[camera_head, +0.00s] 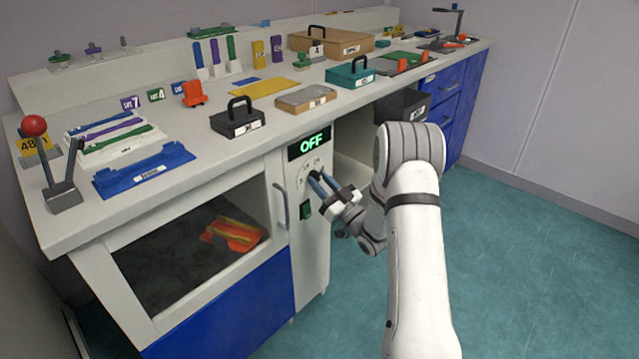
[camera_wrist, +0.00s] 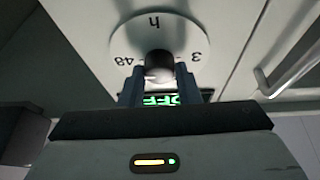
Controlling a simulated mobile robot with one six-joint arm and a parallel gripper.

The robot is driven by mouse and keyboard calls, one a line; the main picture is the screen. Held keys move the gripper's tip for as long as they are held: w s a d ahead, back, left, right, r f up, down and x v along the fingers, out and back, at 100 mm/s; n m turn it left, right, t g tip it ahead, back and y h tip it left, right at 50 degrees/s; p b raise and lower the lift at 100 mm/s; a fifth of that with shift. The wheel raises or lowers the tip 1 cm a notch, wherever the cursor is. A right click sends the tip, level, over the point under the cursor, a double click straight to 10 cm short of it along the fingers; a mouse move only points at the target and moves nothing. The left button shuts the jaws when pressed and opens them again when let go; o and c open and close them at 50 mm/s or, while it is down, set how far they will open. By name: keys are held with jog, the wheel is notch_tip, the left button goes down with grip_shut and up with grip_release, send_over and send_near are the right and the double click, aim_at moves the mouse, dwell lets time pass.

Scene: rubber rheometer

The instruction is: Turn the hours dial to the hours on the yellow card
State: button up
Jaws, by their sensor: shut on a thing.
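The hours dial (camera_head: 304,174) is a pale disc on the white front panel below the green OFF display (camera_head: 309,143). In the wrist view the dial (camera_wrist: 118,42) appears upside down, with "48", "h" and "3" readable and a dark round knob (camera_wrist: 158,64) at its centre. My gripper (camera_head: 316,180) is shut on the knob, one finger on each side, as the wrist view also shows (camera_wrist: 159,82). The knob's pointer setting is not clear. The yellow card (camera_head: 38,142) at the far left of the bench reads about "48", partly hidden by the red-ball lever.
A door handle (camera_head: 280,207) is just left of the panel. The open cabinet on the left holds an orange and yellow item (camera_head: 233,233). Floor to the right is clear.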

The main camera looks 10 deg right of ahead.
jog(key=shift+s+a+f, duration=0.1)
jog(key=shift+f, duration=0.2)
jog(key=o, duration=0.7)
jog(key=shift+o, duration=1.3)
jog(key=shift+r, duration=0.2)
jog(key=p+v, duration=0.1)
jog(key=v, duration=0.7)
